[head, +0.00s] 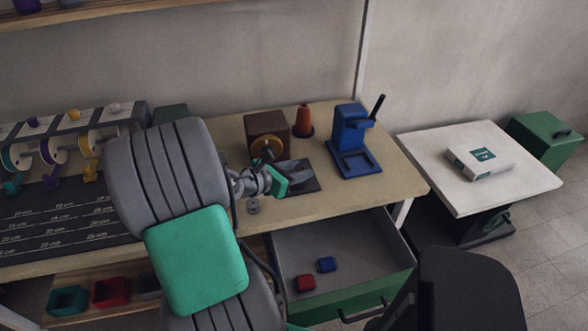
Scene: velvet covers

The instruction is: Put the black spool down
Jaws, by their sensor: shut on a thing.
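My gripper (296,172) is over the workbench, in front of the brown winding machine (266,135) and above the dark plate at its foot. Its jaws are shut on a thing. That thing is small, dark and mostly hidden by the gripper, so its shape is hard to tell; I take it for the black spool. No other black spool stands out in the head view. A small grey round piece (254,206) lies on the bench just below my wrist.
The blue press (352,141) and an orange cone (304,121) stand at the back right. A spool rack (62,140) with coloured spools is at the left. The open drawer (345,262) holds a red and a blue box. A white side table (440,150) stands right.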

